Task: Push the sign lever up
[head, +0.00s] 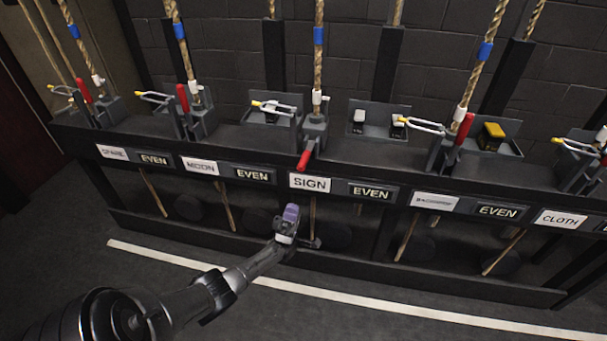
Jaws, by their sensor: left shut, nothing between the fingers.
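The sign lever has a red handle (304,160) that sticks out low and toward me from its rope lock, just above the white SIGN label (310,183). The other red levers in the row stand upright. My left gripper (291,214) is below the SIGN label, in front of the lower part of the rack, and is shut and empty. A clear gap shows between it and the red handle above. My right gripper is not in view.
A dark rack (270,155) runs across the view with several ropes and locks. The upright red moon lever (183,98) is left of the sign lever, and another red lever (463,128) is right. A white floor line (400,312) runs in front.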

